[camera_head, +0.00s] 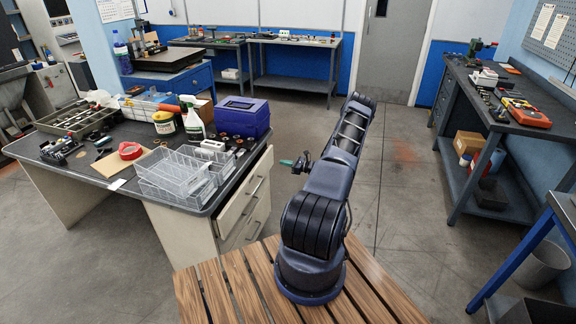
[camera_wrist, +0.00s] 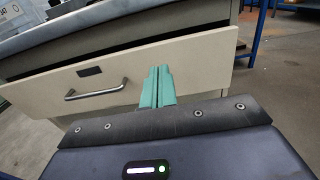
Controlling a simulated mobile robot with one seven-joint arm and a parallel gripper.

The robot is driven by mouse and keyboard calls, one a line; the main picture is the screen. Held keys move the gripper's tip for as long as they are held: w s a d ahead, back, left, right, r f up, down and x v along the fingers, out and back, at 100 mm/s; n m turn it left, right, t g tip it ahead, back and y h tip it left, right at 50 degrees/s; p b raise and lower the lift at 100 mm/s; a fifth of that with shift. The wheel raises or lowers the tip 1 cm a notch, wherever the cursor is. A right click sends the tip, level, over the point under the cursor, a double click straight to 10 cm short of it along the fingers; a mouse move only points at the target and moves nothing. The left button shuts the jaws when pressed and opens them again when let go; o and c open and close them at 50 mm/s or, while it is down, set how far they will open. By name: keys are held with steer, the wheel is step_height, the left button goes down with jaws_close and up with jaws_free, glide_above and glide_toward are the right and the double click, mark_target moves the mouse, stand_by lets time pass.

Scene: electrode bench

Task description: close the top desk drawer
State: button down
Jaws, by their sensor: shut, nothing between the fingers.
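The desk (camera_head: 75,172) stands at the left in the head view. Its top drawer (camera_head: 243,195) is pulled out, with its pale front standing away from the desk body. In the wrist view the drawer front (camera_wrist: 195,62) crosses the picture, with a dark gap behind its top edge. Its metal handle (camera_wrist: 96,91) is left of my fingers. My gripper (camera_head: 299,164) is just right of the desk corner. In the wrist view my green gripper fingers (camera_wrist: 157,88) are shut together and empty, over the drawer front. Whether they touch it I cannot tell.
The desk top holds clear trays (camera_head: 178,172), a blue-purple box (camera_head: 242,116), a spray bottle (camera_head: 194,124) and red tape (camera_head: 130,150). A workbench (camera_head: 500,115) stands at the right. The floor between desk and workbench is clear. A slatted wooden surface (camera_head: 225,295) lies beneath my arm.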

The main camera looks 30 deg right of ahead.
steer(key=x, duration=0.9)
steer(key=shift+w+a, duration=0.15)
steer(key=shift+a, duration=0.05)
steer(key=x, duration=0.2)
steer(key=shift+w+a, duration=0.2)
steer(key=v, duration=1.4)
glide_toward(259, 165)
steer(key=x, duration=0.9)
steer(key=shift+w, duration=0.35)
